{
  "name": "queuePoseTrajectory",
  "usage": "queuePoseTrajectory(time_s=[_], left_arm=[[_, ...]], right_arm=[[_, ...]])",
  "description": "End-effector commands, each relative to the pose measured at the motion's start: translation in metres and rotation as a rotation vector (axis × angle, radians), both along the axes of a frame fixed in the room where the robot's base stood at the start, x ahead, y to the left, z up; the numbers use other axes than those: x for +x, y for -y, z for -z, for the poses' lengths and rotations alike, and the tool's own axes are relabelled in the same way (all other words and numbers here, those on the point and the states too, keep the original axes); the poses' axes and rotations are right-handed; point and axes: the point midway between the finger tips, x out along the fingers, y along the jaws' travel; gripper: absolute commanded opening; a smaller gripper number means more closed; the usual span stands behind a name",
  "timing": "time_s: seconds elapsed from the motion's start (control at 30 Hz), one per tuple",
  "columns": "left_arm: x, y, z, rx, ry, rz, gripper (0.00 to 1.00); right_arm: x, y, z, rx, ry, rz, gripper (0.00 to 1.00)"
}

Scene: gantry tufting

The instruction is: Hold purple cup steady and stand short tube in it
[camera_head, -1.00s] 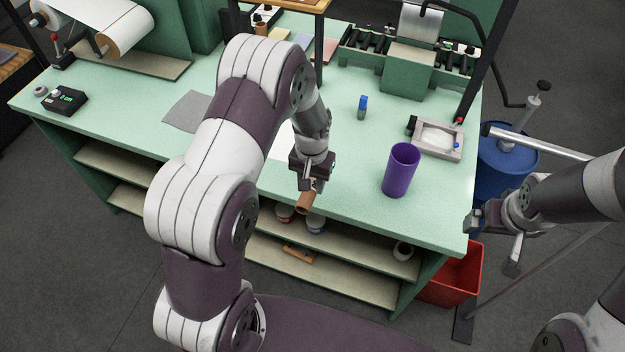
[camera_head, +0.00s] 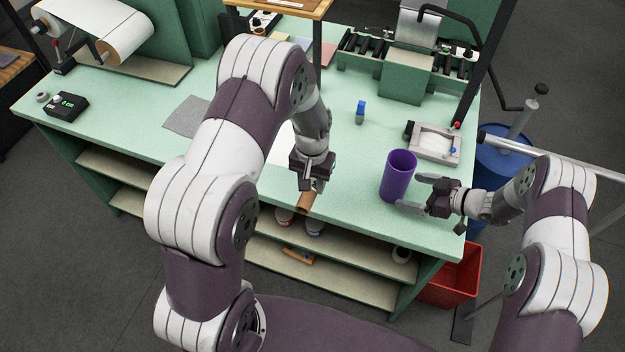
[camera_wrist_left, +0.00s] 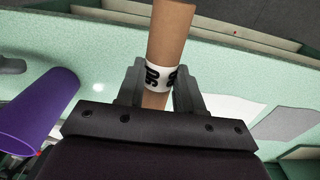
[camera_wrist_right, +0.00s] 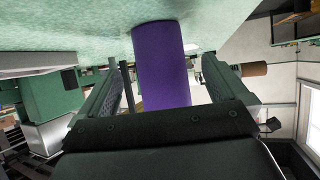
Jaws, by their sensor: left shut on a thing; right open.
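The purple cup (camera_head: 397,177) stands upright on the green table near its front right. In the head view my right gripper (camera_head: 413,192) is open just right of the cup, with its fingers pointing at it. In the right wrist view the cup (camera_wrist_right: 162,65) shows between the two open fingers (camera_wrist_right: 165,90). My left gripper (camera_head: 312,190) is shut on the brown short tube (camera_head: 305,203) at the table's front edge, left of the cup. The left wrist view shows the fingers (camera_wrist_left: 160,85) around the white printed band of the tube (camera_wrist_left: 170,30). The cup (camera_wrist_left: 38,112) is at the left there.
A small blue bottle (camera_head: 360,112) and a grey tray (camera_head: 434,142) stand behind the cup. A grey sheet (camera_head: 187,117) lies at the left. A shelf with several items is under the table's front edge, and a red bin (camera_head: 455,277) is below right.

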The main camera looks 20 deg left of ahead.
Motion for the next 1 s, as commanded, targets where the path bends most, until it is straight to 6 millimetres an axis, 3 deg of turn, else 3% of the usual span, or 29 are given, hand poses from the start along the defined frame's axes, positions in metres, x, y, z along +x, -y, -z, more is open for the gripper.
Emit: queuePoseTrajectory(time_s=[0.1, 0.3, 0.7, 0.83, 1.0], left_arm=[[0.000, 0.000, 0.018, 0.000, 0.000, 0.000, 0.07], [0.000, 0.000, 0.034, 0.000, 0.000, 0.000, 0.07], [0.000, 0.000, 0.035, 0.000, 0.000, 0.000, 0.07], [0.000, 0.000, 0.035, 0.000, 0.000, 0.000, 0.07], [0.000, 0.000, 0.035, 0.000, 0.000, 0.000, 0.07]], right_arm=[[0.005, -0.019, 0.017, -0.001, 0.001, -0.002, 1.00], [0.013, -0.041, 0.027, -0.001, 0.001, 0.001, 1.00], [0.015, -0.048, 0.027, -0.001, 0.001, 0.003, 1.00], [0.015, -0.048, 0.027, -0.001, 0.001, 0.003, 0.58], [0.015, -0.047, 0.027, -0.001, 0.001, 0.003, 0.58]])
